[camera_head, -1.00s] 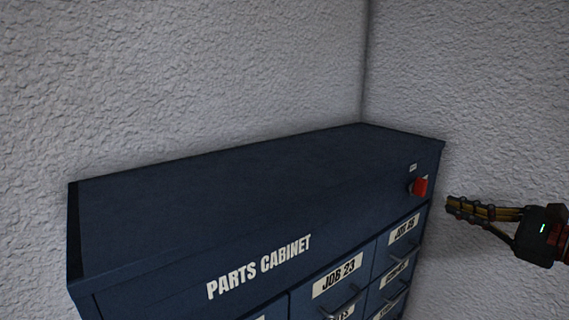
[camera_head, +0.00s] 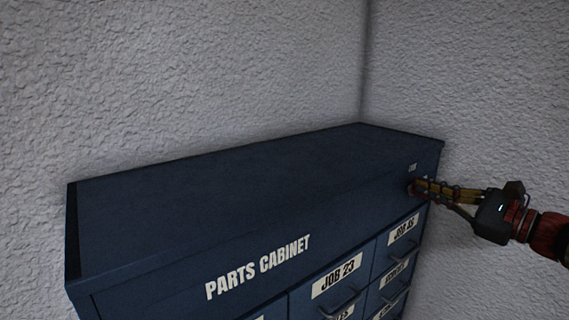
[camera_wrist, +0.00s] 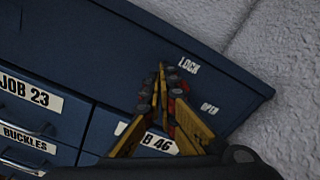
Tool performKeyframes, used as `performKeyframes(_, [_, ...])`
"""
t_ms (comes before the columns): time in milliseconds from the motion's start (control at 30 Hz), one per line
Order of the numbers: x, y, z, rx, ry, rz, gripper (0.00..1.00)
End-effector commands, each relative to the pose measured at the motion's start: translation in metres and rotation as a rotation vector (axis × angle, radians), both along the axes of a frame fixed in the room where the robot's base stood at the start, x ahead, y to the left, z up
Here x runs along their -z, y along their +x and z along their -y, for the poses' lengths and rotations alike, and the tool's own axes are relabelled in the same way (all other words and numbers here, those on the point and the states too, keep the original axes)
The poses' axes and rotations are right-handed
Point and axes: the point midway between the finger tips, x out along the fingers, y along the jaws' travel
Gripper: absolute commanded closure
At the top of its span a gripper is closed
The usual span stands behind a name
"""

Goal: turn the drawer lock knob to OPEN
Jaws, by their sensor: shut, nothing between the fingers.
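The drawer lock knob is red and sits at the upper right of the cabinet front. In the wrist view only slivers of the knob (camera_wrist: 172,129) show behind my fingers; its angle is hidden. My gripper (camera_head: 419,186) has its fingertips at the knob's place in the head view. In the wrist view my gripper (camera_wrist: 164,82) has its fingers together, in front of the knob. Nothing is held, and I cannot tell whether the tips touch the knob. A white LOCK label (camera_wrist: 188,66) lies above the knob and an OPEN label (camera_wrist: 209,108) to its right.
The blue parts cabinet (camera_head: 230,200) stands in a corner against rough grey walls (camera_head: 200,80). Labelled drawers with handles lie below the knob, including JOB 23 (camera_head: 337,279) and JOB 46 (camera_wrist: 150,142). The cabinet top is bare.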

Motion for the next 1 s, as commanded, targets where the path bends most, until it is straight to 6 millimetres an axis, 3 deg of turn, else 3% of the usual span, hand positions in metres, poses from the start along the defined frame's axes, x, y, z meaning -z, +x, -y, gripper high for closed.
performKeyframes(1000, [0.0031,0.004,0.0032,0.0,-0.001,0.001,1.0])
